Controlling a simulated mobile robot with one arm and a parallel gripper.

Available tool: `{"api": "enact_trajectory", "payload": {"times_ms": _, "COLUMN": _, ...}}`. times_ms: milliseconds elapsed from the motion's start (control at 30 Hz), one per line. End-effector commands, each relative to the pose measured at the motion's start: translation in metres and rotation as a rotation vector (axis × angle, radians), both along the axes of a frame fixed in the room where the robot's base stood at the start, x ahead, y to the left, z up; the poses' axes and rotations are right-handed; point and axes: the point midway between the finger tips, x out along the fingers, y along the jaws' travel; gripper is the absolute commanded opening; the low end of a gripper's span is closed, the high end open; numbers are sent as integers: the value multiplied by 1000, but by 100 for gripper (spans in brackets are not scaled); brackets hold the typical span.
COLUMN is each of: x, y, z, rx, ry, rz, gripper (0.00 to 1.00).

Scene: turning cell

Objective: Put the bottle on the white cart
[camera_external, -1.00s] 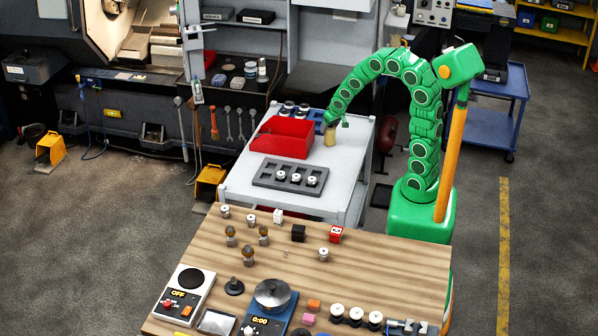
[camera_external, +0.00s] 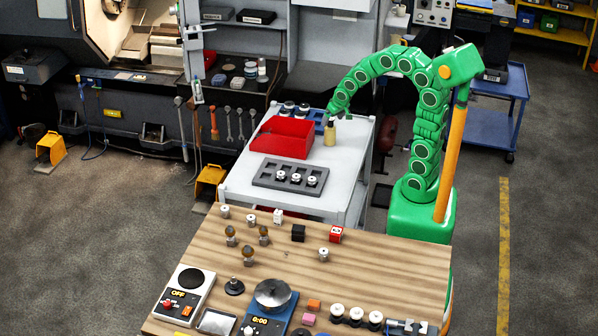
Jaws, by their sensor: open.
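A small yellowish bottle with a dark top (camera_external: 330,134) stands upright on the white cart (camera_external: 345,171), near its back right, beside the red bin. My green arm arches over from the right. My gripper (camera_external: 337,112) is just above the bottle's top, open, and looks apart from it. The fingertips are small and partly hard to make out at this size.
On the cart are a red bin (camera_external: 283,137), a dark grey tray (camera_external: 290,176) with several white-topped parts, and blue containers (camera_external: 315,116) behind. The wooden table (camera_external: 370,265) in front holds many small items. A blue cart (camera_external: 490,125) stands behind my arm.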

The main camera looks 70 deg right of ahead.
Motion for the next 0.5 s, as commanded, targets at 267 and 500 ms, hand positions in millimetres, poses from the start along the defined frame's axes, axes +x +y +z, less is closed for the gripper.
{"api": "enact_trajectory", "payload": {"times_ms": 267, "x": -12, "y": 9, "z": 37, "rx": 0, "ry": -4, "rz": 0, "gripper": 90}}
{"api": "enact_trajectory", "payload": {"times_ms": 500, "x": -19, "y": 14, "z": 57, "rx": 0, "ry": -2, "rz": 0, "gripper": 90}}
